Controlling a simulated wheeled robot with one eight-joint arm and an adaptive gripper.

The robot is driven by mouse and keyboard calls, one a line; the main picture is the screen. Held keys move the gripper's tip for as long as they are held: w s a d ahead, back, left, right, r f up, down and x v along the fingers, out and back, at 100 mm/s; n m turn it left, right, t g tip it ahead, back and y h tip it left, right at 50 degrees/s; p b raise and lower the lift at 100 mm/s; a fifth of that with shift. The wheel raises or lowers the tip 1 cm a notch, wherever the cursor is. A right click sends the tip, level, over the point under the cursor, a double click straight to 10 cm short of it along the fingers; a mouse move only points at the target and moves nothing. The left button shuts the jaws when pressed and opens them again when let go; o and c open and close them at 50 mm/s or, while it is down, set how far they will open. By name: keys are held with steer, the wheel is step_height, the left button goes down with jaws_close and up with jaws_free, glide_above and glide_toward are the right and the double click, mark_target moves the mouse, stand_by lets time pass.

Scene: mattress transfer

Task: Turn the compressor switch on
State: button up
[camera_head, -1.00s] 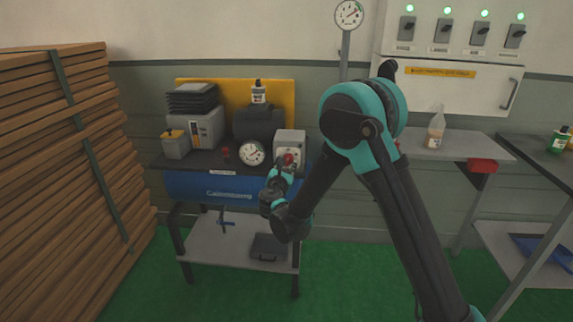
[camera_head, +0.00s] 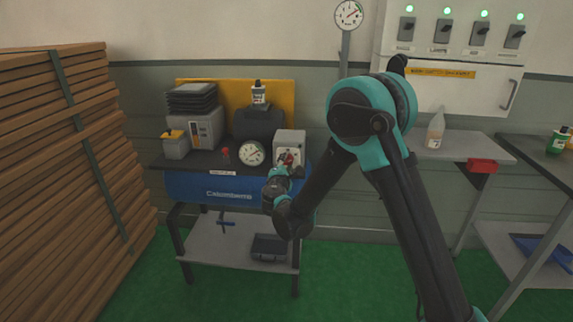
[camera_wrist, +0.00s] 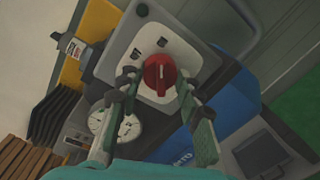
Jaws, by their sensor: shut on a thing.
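The compressor (camera_head: 212,188) has a blue tank and a dark top, and stands on a frame against the wall. Its switch box (camera_head: 289,140) is light grey. A round red knob (camera_wrist: 159,75) with a pale line sits on the box's light plate in the wrist view. My gripper (camera_wrist: 157,84) has its two fingers on either side of the knob, shut on it. In the head view my gripper (camera_head: 284,170) is in front of the box and partly covers the knob.
A round gauge (camera_head: 251,153) is left of the switch box. A wood stack (camera_head: 50,170) stands at the left.

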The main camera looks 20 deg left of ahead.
steer(key=shift+m, duration=0.6)
steer(key=o, duration=1.2)
steer(key=shift+s, duration=0.1)
steer(key=v, duration=1.2)
